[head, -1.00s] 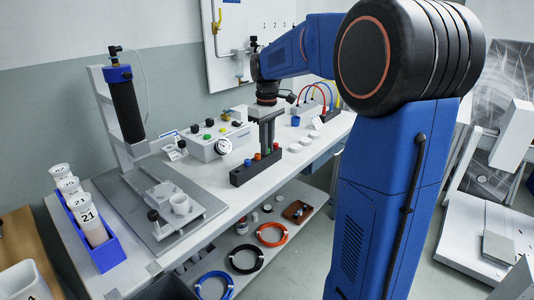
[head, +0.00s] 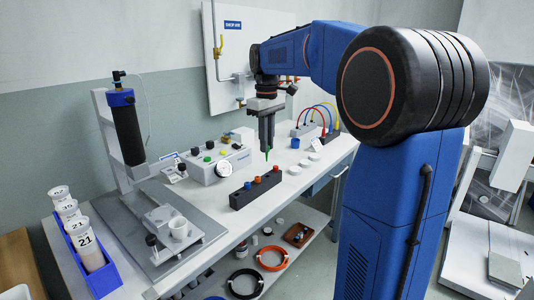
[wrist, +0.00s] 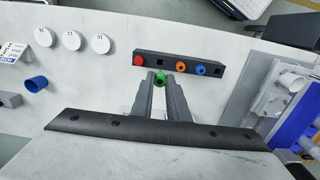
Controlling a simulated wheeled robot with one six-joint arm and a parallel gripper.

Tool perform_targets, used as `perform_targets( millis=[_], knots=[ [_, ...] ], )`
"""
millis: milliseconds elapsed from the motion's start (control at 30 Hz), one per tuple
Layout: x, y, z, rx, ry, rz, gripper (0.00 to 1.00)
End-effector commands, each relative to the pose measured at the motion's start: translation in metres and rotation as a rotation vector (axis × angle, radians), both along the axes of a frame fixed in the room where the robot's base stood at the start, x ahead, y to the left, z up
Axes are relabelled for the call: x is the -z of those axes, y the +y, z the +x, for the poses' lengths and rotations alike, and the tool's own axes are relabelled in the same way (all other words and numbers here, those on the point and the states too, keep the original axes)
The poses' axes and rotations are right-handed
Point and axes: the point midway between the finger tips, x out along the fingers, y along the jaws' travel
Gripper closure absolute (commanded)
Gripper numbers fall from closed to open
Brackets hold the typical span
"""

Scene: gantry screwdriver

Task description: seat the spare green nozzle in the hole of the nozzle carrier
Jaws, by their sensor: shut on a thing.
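My gripper (head: 267,142) is shut on the green nozzle (head: 267,154), which hangs tip down, roughly upright, above the black nozzle rack (head: 240,201). In the wrist view the green nozzle (wrist: 160,78) sits between my fingertips, in front of the rack (wrist: 152,56). The rack holds a red, a blue and an orange nozzle, and empty square slots show in it. A grey fixture with a white ring-shaped cup (head: 180,228) stands on the metal plate at the left. I cannot tell for sure which part is the nozzle carrier or see its hole.
A stand with a black cylinder (head: 127,130) rises behind the metal plate (head: 130,222). A blue bin with numbered cups (head: 90,262) is at the left edge. A control box (head: 215,162) stands behind the rack. White discs (head: 304,163) and a blue cap (head: 295,143) lie to the right.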

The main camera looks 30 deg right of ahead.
Motion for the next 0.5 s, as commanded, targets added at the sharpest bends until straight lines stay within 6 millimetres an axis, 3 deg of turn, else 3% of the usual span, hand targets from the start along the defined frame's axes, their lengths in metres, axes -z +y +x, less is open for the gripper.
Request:
perform_targets(
  millis=[167, 500],
  knots=[
    [-0.012, 0.020, 0.011, -0.062, 0.001, 0.001, 1.00],
    [-0.037, 0.119, 0.046, -0.350, 0.000, 0.000, 1.00]
  ],
)
